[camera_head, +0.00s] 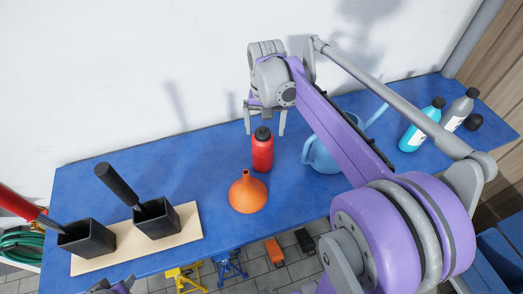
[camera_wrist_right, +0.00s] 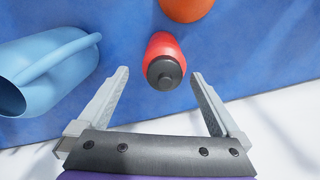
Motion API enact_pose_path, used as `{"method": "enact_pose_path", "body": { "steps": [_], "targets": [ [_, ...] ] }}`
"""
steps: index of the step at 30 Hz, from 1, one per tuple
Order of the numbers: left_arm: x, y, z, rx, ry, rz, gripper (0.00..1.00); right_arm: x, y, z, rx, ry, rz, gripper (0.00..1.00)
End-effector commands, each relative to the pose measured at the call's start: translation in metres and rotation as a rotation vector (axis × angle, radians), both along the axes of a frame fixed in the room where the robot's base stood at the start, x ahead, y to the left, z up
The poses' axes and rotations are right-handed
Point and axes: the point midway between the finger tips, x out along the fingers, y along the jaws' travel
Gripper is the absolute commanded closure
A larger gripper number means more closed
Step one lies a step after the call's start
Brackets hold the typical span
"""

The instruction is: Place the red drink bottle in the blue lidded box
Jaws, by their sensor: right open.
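The red drink bottle (camera_head: 262,154) stands upright on the blue workbench top, its black cap up. It also shows in the right wrist view (camera_wrist_right: 164,48), seen from above. My right gripper (camera_head: 265,122) is open and empty just behind and above the bottle; in the wrist view the bottle lies ahead, between the lines of its two fingers (camera_wrist_right: 162,88), apart from both. A blue shape (camera_head: 498,262) at the lower right edge may be the blue lidded box; it is partly cut off, and its lid cannot be made out. Only a small part of my left gripper shows at the bottom edge.
An orange funnel (camera_head: 247,192) stands close in front of the bottle. A light-blue watering can (camera_head: 320,156) is to the right, partly behind my arm. Two black holders on a board (camera_head: 186,222) stand left. Cyan (camera_head: 413,138) and grey (camera_head: 459,108) bottles stand far right.

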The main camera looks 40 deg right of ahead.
Motion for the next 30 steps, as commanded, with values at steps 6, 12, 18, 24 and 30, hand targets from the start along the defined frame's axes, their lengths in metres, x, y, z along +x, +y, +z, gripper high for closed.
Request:
{"method": "enact_pose_path", "body": {
  "steps": [6, 12, 18, 24, 30],
  "targets": [
    [0.001, 0.0, 0.003, 0.0, -0.002, 0.0, 0.5, 0.003, 0.003, -0.025, 0.0, -0.001, 0.001, 0.0],
    [0.001, 0.0, 0.002, 0.0, -0.001, 0.0, 0.5, 0.004, 0.004, -0.05, -0.001, -0.001, 0.0, 0.0],
    [0.001, 0.0, 0.002, 0.0, -0.001, 0.0, 0.5, 0.003, 0.004, -0.053, 0.0, -0.001, 0.001, 0.0],
    [0.001, 0.0, 0.002, 0.0, -0.001, 0.0, 0.5, 0.003, 0.004, -0.053, 0.0, -0.001, 0.001, 0.22],
    [0.001, 0.0, 0.002, 0.0, -0.001, 0.0, 0.5, 0.003, 0.004, -0.053, 0.0, -0.001, 0.001, 0.58]
  ]
}}
